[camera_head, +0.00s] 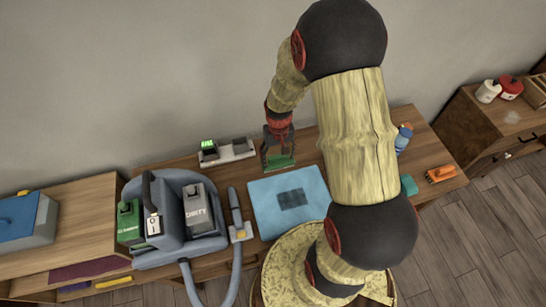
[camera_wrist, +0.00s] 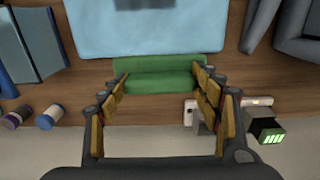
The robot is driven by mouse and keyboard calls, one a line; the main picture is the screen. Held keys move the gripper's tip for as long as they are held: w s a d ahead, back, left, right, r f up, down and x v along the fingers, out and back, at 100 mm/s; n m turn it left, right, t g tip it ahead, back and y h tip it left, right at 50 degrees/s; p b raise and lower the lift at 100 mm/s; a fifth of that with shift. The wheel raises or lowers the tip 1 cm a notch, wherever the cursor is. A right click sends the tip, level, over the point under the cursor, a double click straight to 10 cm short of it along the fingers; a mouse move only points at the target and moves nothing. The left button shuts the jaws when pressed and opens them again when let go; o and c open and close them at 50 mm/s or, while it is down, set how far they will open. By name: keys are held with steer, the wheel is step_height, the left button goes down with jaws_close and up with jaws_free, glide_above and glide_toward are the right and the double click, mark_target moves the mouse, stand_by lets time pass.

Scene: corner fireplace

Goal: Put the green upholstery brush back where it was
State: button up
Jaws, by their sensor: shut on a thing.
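The green upholstery brush (camera_head: 280,163) is between the fingers of my gripper (camera_head: 279,148), just behind the blue mat (camera_head: 262,192) on the wooden table. In the wrist view the brush (camera_wrist: 155,75) lies crosswise as a green block, with a finger of my gripper (camera_wrist: 160,82) at each end. My gripper is shut on it. The brush is close to the tabletop, but I cannot tell whether it touches it. Its underside is hidden.
A charger (camera_head: 228,151) with a green-lit battery stands left of my gripper. A grey-blue cleaning machine (camera_head: 172,215) and its hose nozzle (camera_head: 238,218) are left of the mat. An orange brush (camera_head: 441,173) and teal block (camera_head: 408,185) lie at right.

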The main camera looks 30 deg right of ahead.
steer(key=w+f, duration=0.2)
steer(key=w+d+f, duration=0.1)
steer(key=w+f, duration=0.1)
steer(key=w+f+b, duration=0.1)
steer(key=f, duration=0.1)
steer(key=shift+w+d+f, duration=0.15)
steer(key=shift+w+d, duration=0.25)
steer(key=shift+w+f+b, duration=0.1)
steer(key=shift+f+b, duration=0.35)
steer(key=shift+f, duration=1.15)
steer(key=shift+f, duration=0.1)
steer(key=o, duration=1.1)
